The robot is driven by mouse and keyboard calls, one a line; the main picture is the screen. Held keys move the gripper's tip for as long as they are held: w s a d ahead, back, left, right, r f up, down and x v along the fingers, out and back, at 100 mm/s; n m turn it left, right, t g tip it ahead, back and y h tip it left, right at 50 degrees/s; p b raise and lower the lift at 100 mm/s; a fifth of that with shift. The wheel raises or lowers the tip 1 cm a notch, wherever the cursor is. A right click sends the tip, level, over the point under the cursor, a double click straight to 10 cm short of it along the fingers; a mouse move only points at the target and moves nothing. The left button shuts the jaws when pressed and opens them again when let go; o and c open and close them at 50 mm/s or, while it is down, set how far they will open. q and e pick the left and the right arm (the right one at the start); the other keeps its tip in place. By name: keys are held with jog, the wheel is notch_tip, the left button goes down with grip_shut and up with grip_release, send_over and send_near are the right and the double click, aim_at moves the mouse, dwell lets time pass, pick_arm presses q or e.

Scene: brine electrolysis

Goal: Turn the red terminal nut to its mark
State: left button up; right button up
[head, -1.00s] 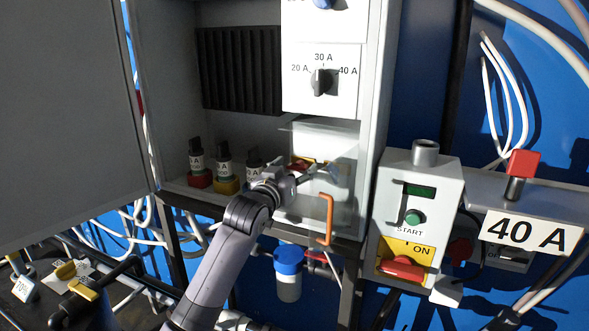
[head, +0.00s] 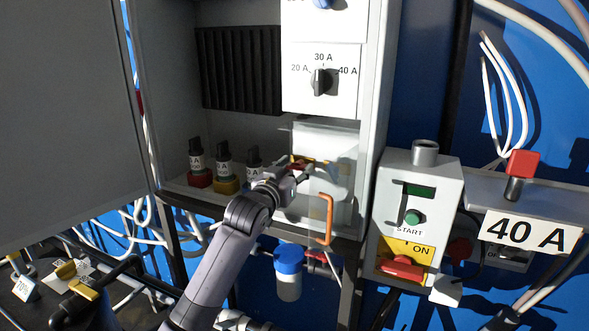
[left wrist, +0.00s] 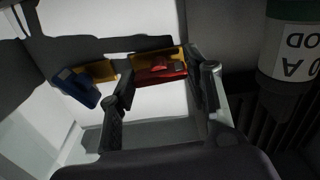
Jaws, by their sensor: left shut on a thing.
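The red terminal nut (left wrist: 160,72) is a flat red bar in front of a yellow plate (left wrist: 158,58), between my left gripper's fingers in the left wrist view. My left gripper (left wrist: 164,86) is shut on it. In the head view, my left gripper (head: 301,172) reaches into the lower part of the grey cabinet, and only a little red shows beside the fingers. A blue terminal nut (left wrist: 77,87) sits apart on the left in the left wrist view, with yellow beside it. I cannot make out the mark. My right gripper is not in view.
A clear cover with an orange handle (head: 326,220) is close right of my gripper. Black-topped labelled pieces (head: 224,168) stand left of it in the cabinet. A black selector knob (head: 319,82) is above. The START box (head: 421,175) is to the right.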

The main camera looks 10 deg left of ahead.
pick_arm(q)
jog(key=shift+m, duration=0.4)
jog(key=o, duration=1.2)
jog(key=shift+c, duration=0.2)
jog(key=s+a, duration=0.2)
jog(key=s, duration=0.9)
jog(key=shift+s+a, duration=0.15)
jog(key=shift+s, duration=0.25)
